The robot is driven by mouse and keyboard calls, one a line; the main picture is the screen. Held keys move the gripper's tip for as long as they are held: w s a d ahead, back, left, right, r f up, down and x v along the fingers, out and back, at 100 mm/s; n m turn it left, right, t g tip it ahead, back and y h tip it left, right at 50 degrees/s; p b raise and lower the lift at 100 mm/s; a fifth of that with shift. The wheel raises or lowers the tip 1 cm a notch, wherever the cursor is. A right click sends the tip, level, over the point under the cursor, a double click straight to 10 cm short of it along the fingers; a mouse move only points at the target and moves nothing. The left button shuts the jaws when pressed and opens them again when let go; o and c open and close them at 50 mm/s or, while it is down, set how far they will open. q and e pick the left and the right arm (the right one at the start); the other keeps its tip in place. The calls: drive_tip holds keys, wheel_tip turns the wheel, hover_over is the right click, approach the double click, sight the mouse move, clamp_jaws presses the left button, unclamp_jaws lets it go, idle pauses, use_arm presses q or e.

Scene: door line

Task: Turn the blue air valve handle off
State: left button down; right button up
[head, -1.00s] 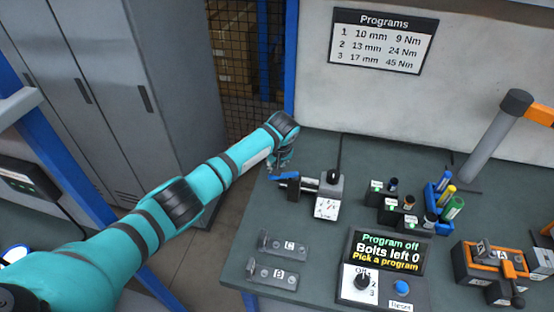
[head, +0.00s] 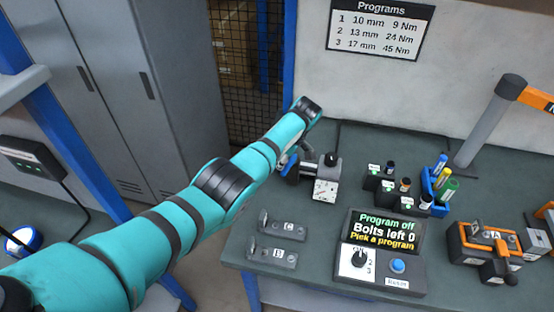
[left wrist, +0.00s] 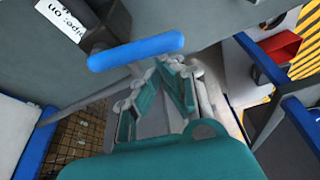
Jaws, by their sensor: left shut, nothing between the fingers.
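The blue valve handle (head: 288,168) is on the left end of the valve body (head: 326,186) at the back of the bench, partly hidden by my left arm in the head view. In the left wrist view the blue handle (left wrist: 137,51) lies as a bar across the view, near a white label (left wrist: 66,14) whose visible text ends in "on". My left gripper (left wrist: 158,72) is shut and empty, with its fingertips close to the handle's near side; I cannot tell whether they touch. In the head view this gripper is mostly hidden by its wrist. My right gripper is not in view.
A control box (head: 384,245) reads "Program off". Sockets in black holders (head: 386,188), a blue pen holder (head: 432,204) and an orange-grey fixture (head: 487,250) stand to the right. Two grey plates (head: 278,228) lie in front. A blue post (head: 290,50) rises behind my wrist.

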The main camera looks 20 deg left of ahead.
use_arm(q)
drive_tip(key=shift+s+d, duration=0.4)
drive_tip(key=shift+d, duration=0.15)
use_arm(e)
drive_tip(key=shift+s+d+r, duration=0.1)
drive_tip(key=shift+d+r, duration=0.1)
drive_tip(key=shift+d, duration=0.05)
use_arm(q)
drive_tip(key=shift+d, duration=0.1)
